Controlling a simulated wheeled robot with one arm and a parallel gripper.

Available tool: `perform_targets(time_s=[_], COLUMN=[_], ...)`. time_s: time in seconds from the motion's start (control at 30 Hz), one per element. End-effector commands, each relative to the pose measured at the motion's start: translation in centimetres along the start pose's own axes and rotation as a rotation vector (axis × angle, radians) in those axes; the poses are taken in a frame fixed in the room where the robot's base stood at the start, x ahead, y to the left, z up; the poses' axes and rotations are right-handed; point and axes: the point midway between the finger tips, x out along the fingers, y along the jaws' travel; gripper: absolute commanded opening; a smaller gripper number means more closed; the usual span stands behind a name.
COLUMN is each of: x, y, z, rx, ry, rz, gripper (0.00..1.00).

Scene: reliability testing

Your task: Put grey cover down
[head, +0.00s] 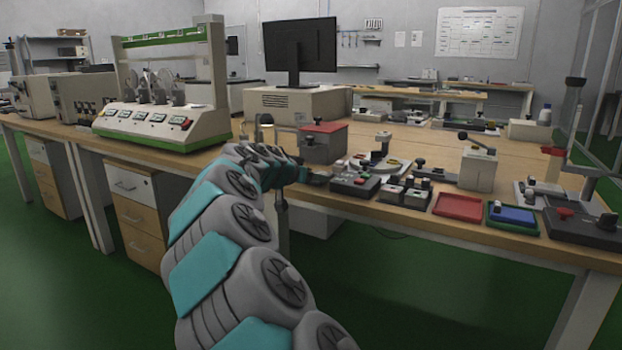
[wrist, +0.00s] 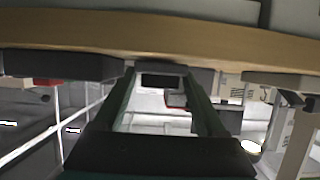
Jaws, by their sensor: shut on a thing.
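My gripper (head: 318,178) is at the front edge of the wooden bench, beside a black device with knobs (head: 355,184). In the wrist view its two dark green fingers (wrist: 163,78) close on a small grey piece with a dark rectangular face (wrist: 162,82). I take this piece to be part of the grey cover; most of it is hidden. In the head view my arm and gripper hide the held thing. A grey box with a red top and black knob (head: 322,146) stands just behind my gripper.
A green-and-white test rig (head: 155,125) stands to the left. Bare wood shows behind the devices.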

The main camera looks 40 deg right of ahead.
Motion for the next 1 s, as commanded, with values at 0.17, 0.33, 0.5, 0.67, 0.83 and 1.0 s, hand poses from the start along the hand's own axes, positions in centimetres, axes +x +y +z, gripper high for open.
perform_targets(time_s=[0.17, 0.33, 0.5, 0.67, 0.83, 1.0], x=[-0.03, 0.07, 0.1, 0.09, 0.09, 0.01], y=[-0.04, -0.04, -0.04, -0.04, -0.04, -0.06], z=[0.01, 0.24, 0.31, 0.3, 0.29, 0.12], rx=[0.001, 0.001, 0.0, 0.0, 0.001, 0.0], ry=[0.001, 0.001, 0.001, 0.001, 0.001, 0.001], rz=[-0.001, -0.001, -0.001, -0.001, -0.001, -0.001], gripper=[0.19, 0.19, 0.8, 0.98, 1.0, 1.0])
